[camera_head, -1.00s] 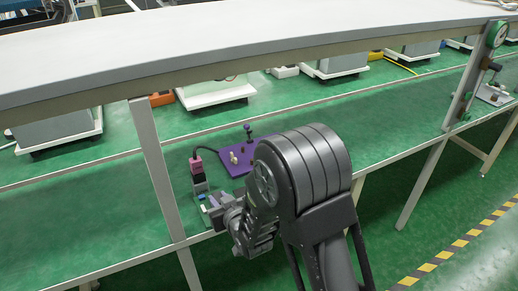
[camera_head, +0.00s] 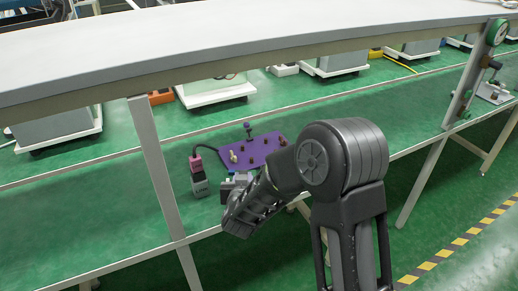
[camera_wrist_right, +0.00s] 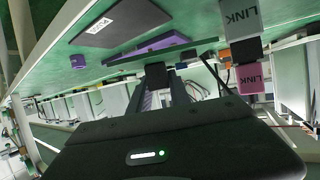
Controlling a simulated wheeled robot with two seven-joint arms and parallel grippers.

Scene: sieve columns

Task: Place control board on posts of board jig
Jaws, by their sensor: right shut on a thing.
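The board jig (camera_head: 262,151) is a purple plate with several small brown posts, a pale peg and a dark upright knob. It lies on the green bench; a purple part of it shows in the right wrist view (camera_wrist_right: 150,48). My right gripper (camera_head: 238,182) is at the jig's near left edge, partly hidden by its own arm. My left gripper is not in view.
A grey and pink box marked LINK (camera_head: 198,176) stands close left of the gripper and also shows in the right wrist view (camera_wrist_right: 243,22). A dark grey plate (camera_wrist_right: 120,22) lies against the green surface. A grey shelf (camera_head: 250,45) overhangs; a leg (camera_head: 158,170) stands left.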

